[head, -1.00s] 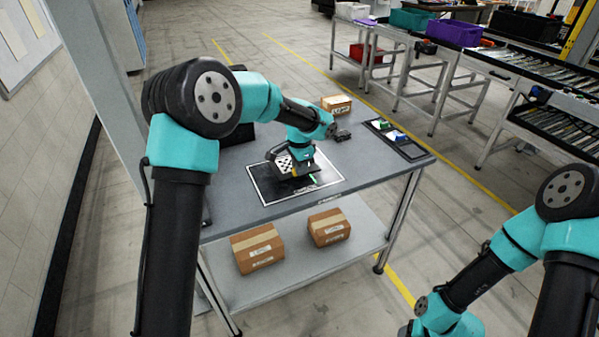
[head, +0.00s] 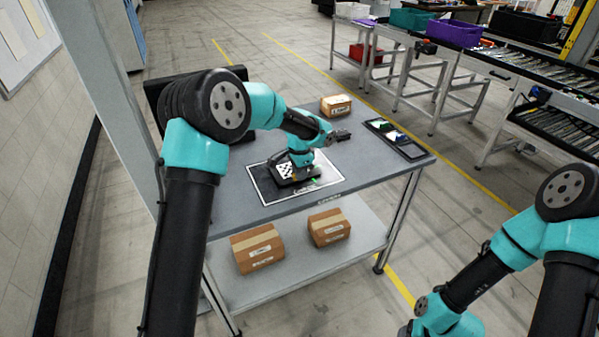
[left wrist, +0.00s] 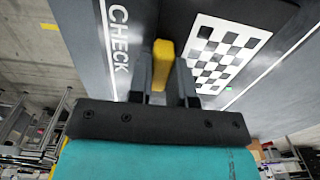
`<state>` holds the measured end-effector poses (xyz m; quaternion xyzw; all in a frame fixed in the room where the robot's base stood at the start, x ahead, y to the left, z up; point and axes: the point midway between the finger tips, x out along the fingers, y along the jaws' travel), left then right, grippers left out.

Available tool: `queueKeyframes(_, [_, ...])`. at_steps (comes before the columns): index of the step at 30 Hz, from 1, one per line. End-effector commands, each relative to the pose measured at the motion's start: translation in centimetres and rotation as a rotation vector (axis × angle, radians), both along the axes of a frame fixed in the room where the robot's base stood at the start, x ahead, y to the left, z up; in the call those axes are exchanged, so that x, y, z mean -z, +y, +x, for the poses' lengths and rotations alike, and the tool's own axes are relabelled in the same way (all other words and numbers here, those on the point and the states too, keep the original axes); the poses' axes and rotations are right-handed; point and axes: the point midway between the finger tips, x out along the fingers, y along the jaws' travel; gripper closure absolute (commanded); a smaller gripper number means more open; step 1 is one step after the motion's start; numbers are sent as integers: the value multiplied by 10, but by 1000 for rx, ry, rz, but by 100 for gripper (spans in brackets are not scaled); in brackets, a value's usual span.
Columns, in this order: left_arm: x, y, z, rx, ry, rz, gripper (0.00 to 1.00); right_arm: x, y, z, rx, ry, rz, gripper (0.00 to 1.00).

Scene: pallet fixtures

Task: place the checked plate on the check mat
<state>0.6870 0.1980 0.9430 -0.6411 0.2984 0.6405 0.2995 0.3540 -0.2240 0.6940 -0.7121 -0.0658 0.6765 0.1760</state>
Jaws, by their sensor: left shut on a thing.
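The checked plate (head: 284,172), dark with a black-and-white check pattern, is over the check mat (head: 262,190), a black mat with a white border on the grey table. My left gripper (head: 299,176) is shut on the plate's yellow grip. In the left wrist view the yellow grip (left wrist: 163,62) is between the fingers, with the check pattern (left wrist: 222,52) to its right. The mat's word CHECK (left wrist: 119,45) shows to the left. The plate is low over the mat; I cannot tell whether it touches. My right gripper is out of frame.
A black tray (head: 412,152) with small green, blue and white items lies at the table's right end. A cardboard box (head: 336,105) stands at the back. Two boxes (head: 258,248) (head: 328,228) are on the lower shelf. The table's front right is clear.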

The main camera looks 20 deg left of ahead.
Motion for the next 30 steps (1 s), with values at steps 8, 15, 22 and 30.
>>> queueKeyframes(8, [2, 0, 0, 0, -1, 1, 100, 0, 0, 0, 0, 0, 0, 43])
queueKeyframes(15, [2, 0, 0, 0, 0, 0, 58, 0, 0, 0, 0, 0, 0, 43])
queueKeyframes(22, [2, 0, 0, 0, 0, 0, 56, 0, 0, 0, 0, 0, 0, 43])
queueKeyframes(30, [-12, 0, 1, 0, -4, 0, 56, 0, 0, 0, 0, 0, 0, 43])
